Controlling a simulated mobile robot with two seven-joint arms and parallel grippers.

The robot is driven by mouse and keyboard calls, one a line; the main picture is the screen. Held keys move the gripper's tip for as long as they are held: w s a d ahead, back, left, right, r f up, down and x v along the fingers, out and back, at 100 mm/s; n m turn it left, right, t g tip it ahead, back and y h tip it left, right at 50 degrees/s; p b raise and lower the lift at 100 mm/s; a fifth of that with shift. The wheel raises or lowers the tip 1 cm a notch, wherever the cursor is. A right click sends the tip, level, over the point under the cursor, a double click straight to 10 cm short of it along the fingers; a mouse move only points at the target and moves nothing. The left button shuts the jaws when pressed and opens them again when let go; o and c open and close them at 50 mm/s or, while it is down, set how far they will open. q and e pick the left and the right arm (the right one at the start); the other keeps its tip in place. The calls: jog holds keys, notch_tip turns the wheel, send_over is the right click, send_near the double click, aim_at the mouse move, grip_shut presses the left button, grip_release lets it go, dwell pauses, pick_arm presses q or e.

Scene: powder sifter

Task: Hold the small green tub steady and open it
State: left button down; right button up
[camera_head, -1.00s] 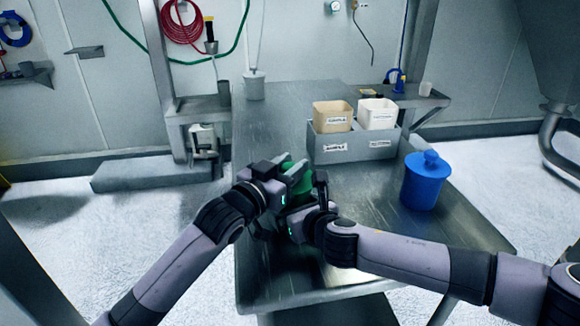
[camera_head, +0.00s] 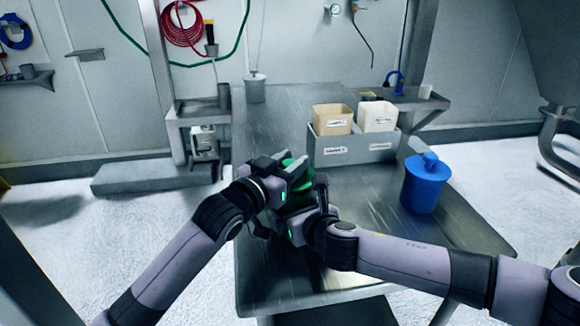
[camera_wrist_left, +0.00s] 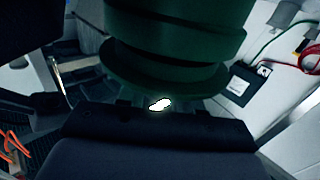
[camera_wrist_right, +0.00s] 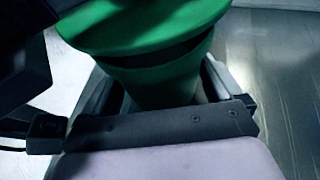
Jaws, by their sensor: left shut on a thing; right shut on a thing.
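The small green tub (camera_head: 297,167) is held between my two grippers above the near part of the steel table. Its body (camera_wrist_right: 160,82) stands between the fingers of my right gripper (camera_head: 306,201), which is shut on it. A wider green rim, the lid (camera_wrist_right: 145,25), shows above the body with a dark band beneath it. My left gripper (camera_head: 288,176) is higher and shut on the upper part, the lid. The left wrist view shows green stepped rims (camera_wrist_left: 175,65) close up. The fingers hide much of the tub; I cannot tell whether the lid is apart from the body.
A grey tray (camera_head: 355,152) with a tan bin (camera_head: 332,121) and a white bin (camera_head: 377,117) stands behind the grippers. A blue lidded tub (camera_head: 424,188) stands to the right.

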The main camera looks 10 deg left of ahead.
aim_at(290, 162)
pick_arm(q)
jog(key=shift+r, duration=0.45)
jog(key=shift+r, duration=2)
pick_arm(e)
jog(key=o, duration=1.1)
jog(key=shift+o, duration=0.2)
